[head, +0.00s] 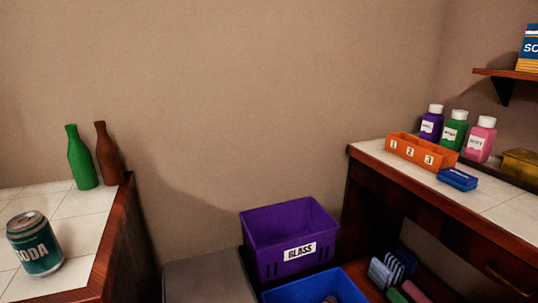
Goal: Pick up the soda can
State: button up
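The soda can (36,246) is teal with a silver top and a white SODA label. It stands on the white tiled counter (82,232) at the lower left in the head view, slightly tilted in the picture. My gripper does not show in this view, so its place and state cannot be seen.
A green bottle (81,160) and a brown bottle (107,155) stand behind the can near the counter's edge. A purple GLASS bin (290,236) and a blue bin (315,288) sit lower, mid-picture. The right counter (378,158) holds an orange numbered tray (421,152) and several bottles.

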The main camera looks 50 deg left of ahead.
aim_at(31, 234)
jog(key=u, duration=3.15)
jog(key=z, duration=0.75)
jog(key=k+l+u, duration=0.1)
jog(key=l+u, duration=0.25)
jog(key=u, duration=0.15)
jog(key=k+l+u, duration=0.15)
jog(key=l+u, duration=0.15)
jog(key=u, duration=0.2)
jog(key=k+l+u, duration=0.15)
jog(key=u, duration=0.35)
jog(key=k+l, duration=0.05)
